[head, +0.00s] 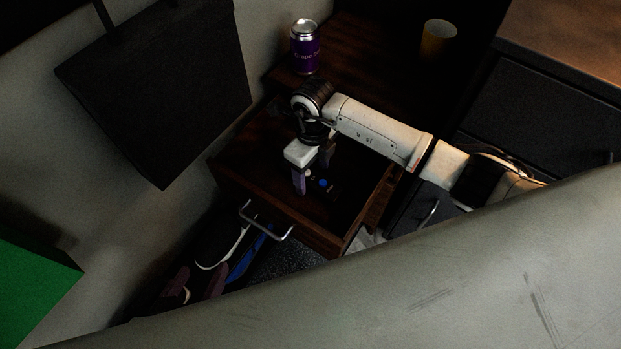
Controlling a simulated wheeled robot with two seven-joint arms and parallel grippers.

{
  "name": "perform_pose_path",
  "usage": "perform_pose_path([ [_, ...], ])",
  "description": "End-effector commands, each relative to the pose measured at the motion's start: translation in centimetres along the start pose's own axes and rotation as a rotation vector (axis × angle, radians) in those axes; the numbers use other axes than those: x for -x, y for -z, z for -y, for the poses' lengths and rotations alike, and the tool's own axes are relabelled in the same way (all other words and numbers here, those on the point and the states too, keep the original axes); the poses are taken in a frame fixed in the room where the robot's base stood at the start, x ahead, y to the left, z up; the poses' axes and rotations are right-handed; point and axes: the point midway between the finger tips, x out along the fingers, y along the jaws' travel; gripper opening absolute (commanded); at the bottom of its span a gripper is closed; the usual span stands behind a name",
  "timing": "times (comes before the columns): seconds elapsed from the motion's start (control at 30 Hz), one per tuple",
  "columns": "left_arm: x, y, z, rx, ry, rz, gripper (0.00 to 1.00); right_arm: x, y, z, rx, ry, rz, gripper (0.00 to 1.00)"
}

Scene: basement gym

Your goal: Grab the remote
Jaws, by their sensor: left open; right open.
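The remote (325,187) is a small dark object with a blue button, lying inside an open wooden drawer (262,200). My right gripper (313,180) reaches in from the right and points down into the drawer. Its fingers are apart, with the remote close beside and below them; I cannot tell whether they touch it. Part of the remote is hidden by the gripper or lost in shadow. My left gripper (197,283) shows only as two dim fingers, apart and empty, low at the left outside the drawer.
A purple soda can (305,48) and a yellow cup (438,40) stand on the wooden top behind the drawer. A black panel (160,85) hangs at the left. Shoes (245,255) lie below the drawer's metal handle (265,228). A green box (35,290) is at the lower left.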

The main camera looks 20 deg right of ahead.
Motion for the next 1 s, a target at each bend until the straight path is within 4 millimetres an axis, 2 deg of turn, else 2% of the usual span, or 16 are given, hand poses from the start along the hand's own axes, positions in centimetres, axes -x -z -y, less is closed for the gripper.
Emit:
perform_pose_path([
  [0.23,-0.1,-0.3,0.0,0.0,-0.001,0.012,0.55,-0.3,0.0,0.0,0.001,0.001,0.001,0.61],
  [0.5,-0.1,-0.3,0.0,0.0,0.0,0.012,0.55,-0.2,0.0,0.0,0.001,0.001,0.001,0.15],
  [0.53,-0.1,-0.3,0.0,0.0,0.0,0.012,0.55,-0.2,-0.1,0.0,0.001,0.001,0.002,0.14],
  [0.77,-0.1,-0.2,0.0,0.001,0.001,0.011,0.55,0.1,-0.1,0.1,0.001,0.001,0.003,0.14],
  [0.9,0.5,0.3,0.1,0.004,0.007,-0.008,0.55,2.0,-0.1,0.2,0.001,0.004,0.005,0.14],
  [1.0,1.0,-0.3,0.2,0.007,0.016,-0.002,0.55,4.1,-0.2,0.2,0.001,0.004,0.006,0.14],
])
